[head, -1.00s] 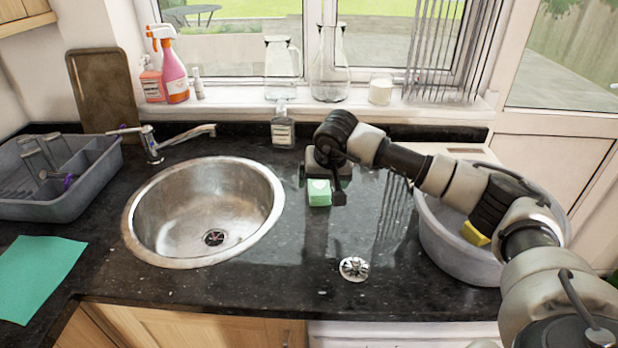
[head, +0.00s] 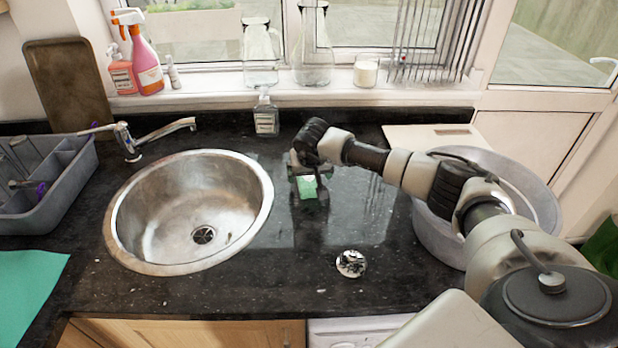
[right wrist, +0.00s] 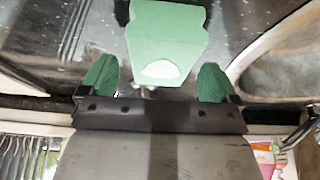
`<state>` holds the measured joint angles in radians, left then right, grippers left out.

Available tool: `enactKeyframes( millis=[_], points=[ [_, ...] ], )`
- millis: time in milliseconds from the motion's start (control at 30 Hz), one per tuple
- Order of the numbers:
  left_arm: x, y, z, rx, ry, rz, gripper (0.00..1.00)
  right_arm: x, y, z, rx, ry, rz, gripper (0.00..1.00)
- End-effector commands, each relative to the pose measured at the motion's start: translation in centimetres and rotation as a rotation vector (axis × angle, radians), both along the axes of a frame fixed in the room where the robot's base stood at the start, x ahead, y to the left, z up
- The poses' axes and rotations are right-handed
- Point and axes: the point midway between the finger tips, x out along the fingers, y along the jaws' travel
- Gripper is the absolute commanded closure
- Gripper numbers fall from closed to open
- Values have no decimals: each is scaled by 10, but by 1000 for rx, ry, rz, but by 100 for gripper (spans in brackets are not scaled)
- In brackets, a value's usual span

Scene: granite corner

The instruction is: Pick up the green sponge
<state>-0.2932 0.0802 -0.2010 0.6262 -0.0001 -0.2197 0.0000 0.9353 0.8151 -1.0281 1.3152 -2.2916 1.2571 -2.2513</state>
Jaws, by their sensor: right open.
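In the right wrist view the sponge (right wrist: 165,35) shows between the two green fingertips of the open right gripper (right wrist: 157,72), with a gap on each side. I cannot tell how far the fingers reach down beside it. My left gripper is not in view.
The steel sink (head: 190,212) is left of the sponge. A grey tub (head: 440,232) stands to the right under my right arm. A soap bottle (head: 266,116) stands behind the sponge, and a round metal strainer (head: 351,263) lies in front.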

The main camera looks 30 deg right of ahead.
Motion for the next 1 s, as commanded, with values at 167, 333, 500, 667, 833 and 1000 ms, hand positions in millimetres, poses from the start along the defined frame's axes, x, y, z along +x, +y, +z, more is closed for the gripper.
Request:
enactKeyframes(
  millis=[167,333,500,667,833,1000],
  points=[
    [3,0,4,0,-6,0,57,6,-2,-14,2,-2,0,8],
    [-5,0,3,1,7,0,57,6,-2,-15,2,-2,1,8],
    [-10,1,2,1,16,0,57,6,-2,-15,2,-2,1,27],
    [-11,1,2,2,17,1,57,6,-2,-14,2,-2,1,51],
    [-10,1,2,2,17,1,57,6,-2,-14,2,-2,1,65],
    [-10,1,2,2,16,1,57,6,-2,-13,2,-3,1,65]
  ],
)
